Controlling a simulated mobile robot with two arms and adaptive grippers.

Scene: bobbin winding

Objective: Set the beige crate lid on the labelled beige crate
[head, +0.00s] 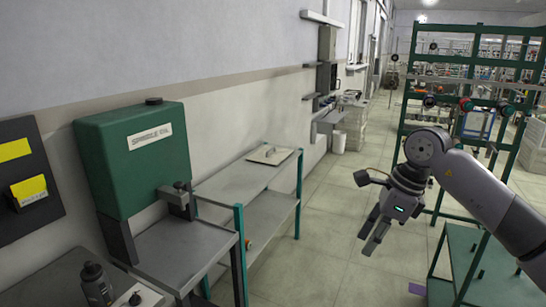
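A flat beige panel with a small dark knob, which looks like the crate lid (270,154), lies on the far end of the grey side table by the wall. My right gripper (367,244) hangs over the open floor to the right of that table, fingers pointing down and apart, with nothing between them. It is well clear of the lid. Pale beige-grey crates (351,122) stand stacked by the wall farther back; no label can be made out on them. My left gripper is not in view.
The grey side table (235,183) has green legs and a lower shelf. A green spindle oil tank (135,155) stands nearer on the left, with a dark bottle (96,284) below it. A green rack (470,60) stands at right. The middle floor is clear.

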